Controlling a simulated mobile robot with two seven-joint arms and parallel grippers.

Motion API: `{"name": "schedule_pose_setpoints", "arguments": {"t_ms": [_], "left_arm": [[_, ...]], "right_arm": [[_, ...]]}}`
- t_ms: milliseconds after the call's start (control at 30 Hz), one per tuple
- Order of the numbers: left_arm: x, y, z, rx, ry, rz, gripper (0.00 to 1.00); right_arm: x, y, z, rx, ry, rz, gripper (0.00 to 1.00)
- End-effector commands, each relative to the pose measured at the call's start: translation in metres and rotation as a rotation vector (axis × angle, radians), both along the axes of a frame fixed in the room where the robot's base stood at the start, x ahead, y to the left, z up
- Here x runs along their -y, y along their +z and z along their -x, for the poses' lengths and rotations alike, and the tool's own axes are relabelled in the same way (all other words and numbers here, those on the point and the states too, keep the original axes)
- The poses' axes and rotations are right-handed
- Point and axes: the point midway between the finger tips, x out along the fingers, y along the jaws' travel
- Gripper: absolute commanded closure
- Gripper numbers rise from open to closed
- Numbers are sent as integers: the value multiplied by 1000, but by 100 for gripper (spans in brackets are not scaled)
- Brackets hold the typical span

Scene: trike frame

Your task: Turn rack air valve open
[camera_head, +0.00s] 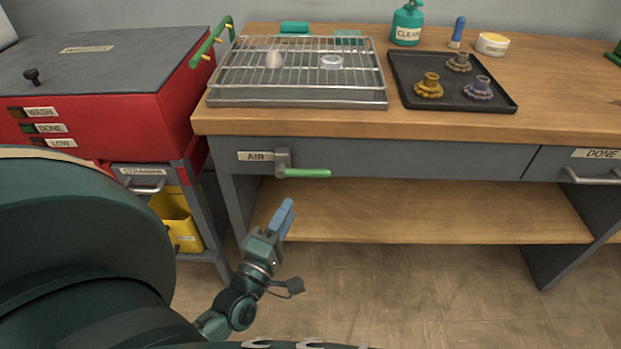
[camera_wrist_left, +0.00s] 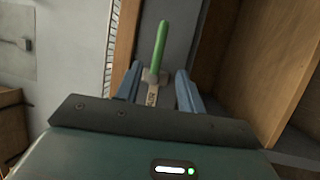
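The air valve (camera_head: 284,161) is a grey body with a green lever (camera_head: 308,173) on the bench's front panel, beside an AIR label (camera_head: 256,156). The lever points right, about level, in the head view. My left gripper (camera_head: 285,213) is below the valve, its blue fingers pointing up toward it and apart from it. In the left wrist view the green lever (camera_wrist_left: 161,45) stands beyond the fingertips, with the grey valve body seen between the two spread fingers (camera_wrist_left: 157,82). The gripper is open and empty. My right gripper does not show.
A wire rack (camera_head: 300,60) on a tray holds small parts. A black tray (camera_head: 450,85) holds several flower-shaped parts. A red washer cabinet (camera_head: 130,100) stands at left, with a yellow bin (camera_head: 178,222) below. A wooden shelf (camera_head: 430,205) lies under the bench.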

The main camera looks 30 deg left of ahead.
Motion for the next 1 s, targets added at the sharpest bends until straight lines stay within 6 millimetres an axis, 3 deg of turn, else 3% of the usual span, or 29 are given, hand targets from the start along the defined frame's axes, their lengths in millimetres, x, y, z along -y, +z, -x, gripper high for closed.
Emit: {"name": "schedule_pose_setpoints", "arguments": {"t_ms": [500,700,1000], "left_arm": [[-14,20,-97,0,-2,-6,61],[-16,22,-114,-2,-2,-6,61],[-17,22,-117,-4,-3,-6,61]], "right_arm": [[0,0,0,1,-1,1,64],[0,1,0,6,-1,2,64],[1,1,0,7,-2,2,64]]}}
